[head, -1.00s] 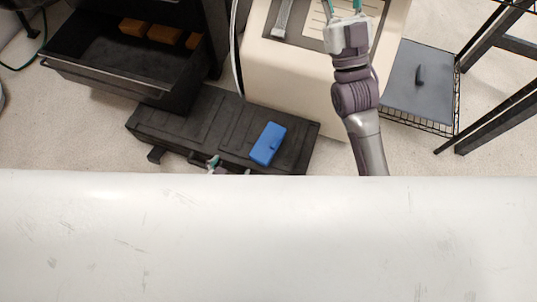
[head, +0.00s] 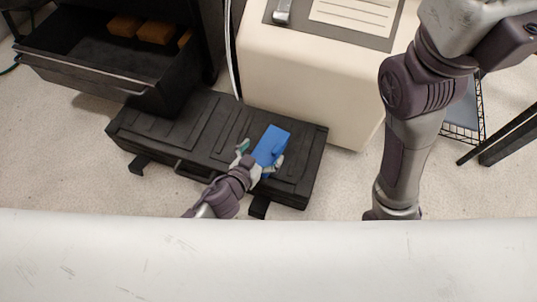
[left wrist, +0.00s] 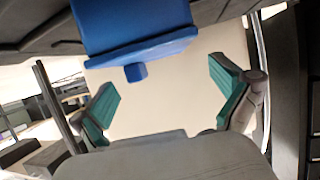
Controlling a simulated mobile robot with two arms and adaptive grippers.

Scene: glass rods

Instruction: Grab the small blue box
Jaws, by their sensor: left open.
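The small blue box (head: 271,143) lies on the lid of a black case (head: 150,118) in the head view. My left gripper (head: 260,156) is open at the box's near end, with one finger on each side of that end. In the left wrist view the blue box (left wrist: 135,25) fills the upper middle, with a small blue tab on its near side. The open teal-padded fingers of my left gripper (left wrist: 165,102) are spread below it, with nothing between them. My right arm shows at the right of the head view, but its gripper is out of frame.
An open black drawer (head: 75,75) with brown blocks (head: 154,30) stands at upper left. A cream cabinet (head: 300,85) stands behind the case. A wire rack (head: 462,130) is at right. A white surface (head: 270,262) spans the bottom.

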